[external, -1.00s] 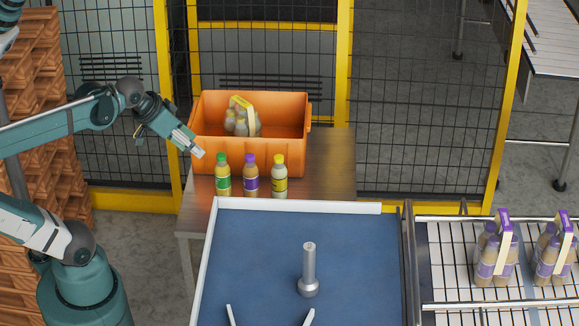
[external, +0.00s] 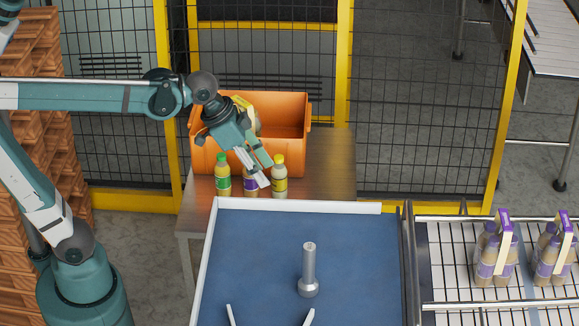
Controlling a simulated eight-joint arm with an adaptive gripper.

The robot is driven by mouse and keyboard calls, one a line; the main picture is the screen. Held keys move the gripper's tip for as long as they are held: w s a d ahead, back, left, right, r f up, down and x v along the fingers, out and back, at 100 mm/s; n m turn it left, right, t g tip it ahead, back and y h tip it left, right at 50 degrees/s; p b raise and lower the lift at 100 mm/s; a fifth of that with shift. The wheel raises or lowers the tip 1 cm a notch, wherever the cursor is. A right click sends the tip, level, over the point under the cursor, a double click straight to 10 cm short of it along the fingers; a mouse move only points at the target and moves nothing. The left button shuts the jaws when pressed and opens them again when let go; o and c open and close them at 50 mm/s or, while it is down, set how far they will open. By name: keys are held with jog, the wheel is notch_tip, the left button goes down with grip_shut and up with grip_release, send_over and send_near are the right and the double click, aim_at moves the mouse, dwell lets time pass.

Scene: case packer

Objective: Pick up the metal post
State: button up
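The metal post (external: 309,268) is a grey cylinder with a wider rounded base. It stands upright on the blue surface (external: 250,260) of a white-rimmed table, right of the middle. My gripper (external: 262,180) is up and to the left of the post, apart from it, in front of the orange crate and pointing down to the right. Its fingertips overlap the bottle with the purple cap in the picture. I cannot tell whether the fingers are open or shut. Nothing hides the post.
An orange crate (external: 286,160) with a yellow-handled pack stands on a side table (external: 335,180). Bottles with green (external: 223,178), purple (external: 249,187) and yellow (external: 280,180) caps stand before it. A conveyor (external: 450,262) with bottle packs is at right. The blue surface around the post is clear.

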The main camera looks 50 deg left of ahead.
jog(key=d+m+g, duration=0.1)
jog(key=d+m, duration=0.2)
jog(key=d, duration=0.9)
jog(key=m+g+h, duration=0.1)
jog(key=m, duration=0.1)
send_over(309, 246)
jog(key=shift+s+a+f+p, duration=0.1)
jog(key=shift+a+f+p, duration=0.1)
jog(key=shift+f, duration=0.4)
jog(key=shift+s+a+f+p, duration=0.1)
jog(key=shift+a+f+p, duration=0.1)
jog(key=shift+f, duration=0.4)
notch_tip(309, 246, down, 4)
jog(key=shift+d, duration=0.15)
jog(key=shift+f, duration=0.55)
jog(key=shift+x, duration=1.25)
jog(key=shift+x, duration=2.65)
